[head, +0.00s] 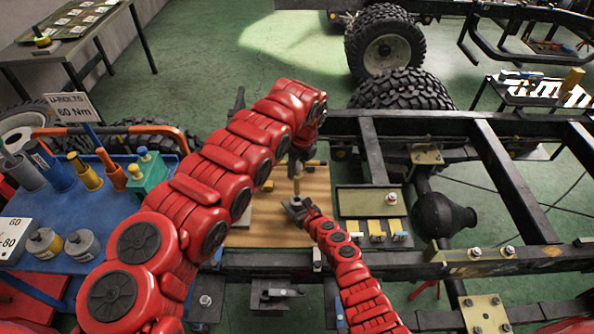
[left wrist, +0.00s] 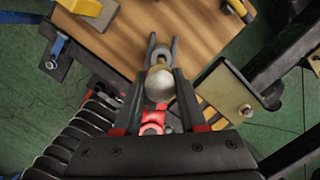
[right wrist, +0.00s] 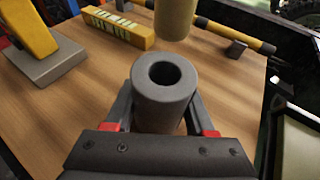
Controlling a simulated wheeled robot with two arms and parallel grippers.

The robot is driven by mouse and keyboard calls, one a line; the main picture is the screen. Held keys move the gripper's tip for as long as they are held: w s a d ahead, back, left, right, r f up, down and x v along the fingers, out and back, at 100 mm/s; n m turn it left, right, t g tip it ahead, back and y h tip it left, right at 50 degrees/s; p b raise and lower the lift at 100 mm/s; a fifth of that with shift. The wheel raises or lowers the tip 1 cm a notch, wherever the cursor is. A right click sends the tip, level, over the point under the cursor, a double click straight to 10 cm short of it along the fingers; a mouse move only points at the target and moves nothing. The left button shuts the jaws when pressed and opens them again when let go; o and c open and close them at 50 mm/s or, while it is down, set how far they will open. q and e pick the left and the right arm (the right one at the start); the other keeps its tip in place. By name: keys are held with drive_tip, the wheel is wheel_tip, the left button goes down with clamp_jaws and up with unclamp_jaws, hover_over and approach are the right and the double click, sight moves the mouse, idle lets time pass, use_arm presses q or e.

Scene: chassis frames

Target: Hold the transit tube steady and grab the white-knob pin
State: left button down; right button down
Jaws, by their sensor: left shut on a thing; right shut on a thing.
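The transit tube (right wrist: 163,98) is a thick grey hollow cylinder standing upright over the wooden board, its top bore open and empty in the right wrist view. My right gripper (right wrist: 165,112) is shut around its sides; in the head view this gripper (head: 296,204) is low over the board. The white-knob pin shows a pale round knob (left wrist: 160,86) between my left gripper's fingers (left wrist: 163,46), which are shut on it. The pin's yellow shaft (right wrist: 177,18) hangs above and just behind the tube mouth, apart from it. My left gripper (head: 301,152) is above the right one.
The wooden board (head: 262,212) carries a yellow labelled block (right wrist: 118,27) and a yellow-black bar (right wrist: 235,36). A green tray (head: 364,200) lies to the right, beside the dark chassis frame (head: 500,183). A blue cart (head: 60,205) with parts stands left.

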drive_tip(key=shift+c, duration=0.8)
unclamp_jaws()
